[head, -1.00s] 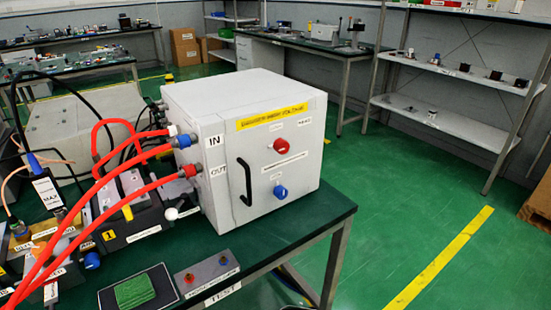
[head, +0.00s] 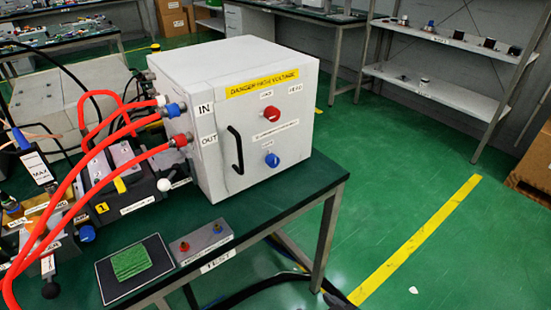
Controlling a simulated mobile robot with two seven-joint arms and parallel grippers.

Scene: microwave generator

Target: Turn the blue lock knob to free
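The blue lock knob (head: 272,160) is on the front face of a white cabinet (head: 215,165), low and right of the black door handle (head: 236,150). A red knob (head: 271,114) sits above it on the same face. A small light mark shows on the blue knob, but its labels are too small to read. The cabinet door looks closed. Neither of my grippers is in view.
The cabinet stands on a dark green bench (head: 300,195). Red hoses (head: 75,190) run to its left side ports. A green pad (head: 131,262) and a grey box with two small knobs (head: 201,242) lie in front. Open green floor is to the right.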

